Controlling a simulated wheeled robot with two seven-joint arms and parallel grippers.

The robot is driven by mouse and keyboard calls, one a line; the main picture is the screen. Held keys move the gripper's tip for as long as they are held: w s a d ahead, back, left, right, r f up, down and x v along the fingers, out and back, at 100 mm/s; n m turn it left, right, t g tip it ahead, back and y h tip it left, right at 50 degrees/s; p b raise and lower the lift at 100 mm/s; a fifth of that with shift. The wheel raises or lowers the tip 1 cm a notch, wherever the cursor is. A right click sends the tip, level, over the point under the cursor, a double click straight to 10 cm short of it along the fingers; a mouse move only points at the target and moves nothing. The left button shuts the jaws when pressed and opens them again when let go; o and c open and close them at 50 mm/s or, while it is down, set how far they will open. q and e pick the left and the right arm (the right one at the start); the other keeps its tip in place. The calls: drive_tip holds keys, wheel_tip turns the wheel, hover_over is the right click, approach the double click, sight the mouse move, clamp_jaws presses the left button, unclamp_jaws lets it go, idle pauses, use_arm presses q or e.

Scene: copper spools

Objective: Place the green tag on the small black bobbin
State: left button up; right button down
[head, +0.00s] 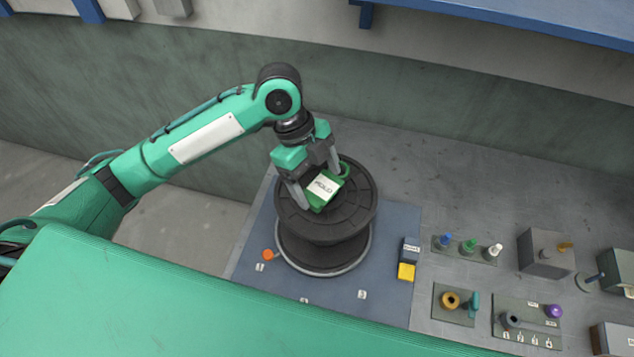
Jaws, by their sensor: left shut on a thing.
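The black bobbin (291,222) stands upright on a blue-grey mat (245,258), with its round top flange facing up. The green tag (318,203), with a white lettered face and a green loop at its upper right, is over the right part of that flange. My left gripper (319,185) comes down from above and is shut on the tag, one finger on each side. I cannot tell whether the tag touches the flange or is just above it. The gripper and tag hide part of the flange's middle. My right gripper is not in view.
A dark block (410,249) and a yellow block (406,272) sit right of the bobbin, and an orange piece (268,254) sits left. Holders with small coloured pegs (468,246) and other fixtures (545,253) fill the right side. A wall (420,115) runs behind.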

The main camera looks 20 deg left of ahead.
sight(317, 188)
use_arm(q)
wheel_tip(317, 188, down, 2)
drive_tip(key=shift+f, duration=0.45)
drive_tip(key=shift+f, duration=0.1)
drive_tip(key=o, duration=0.9)
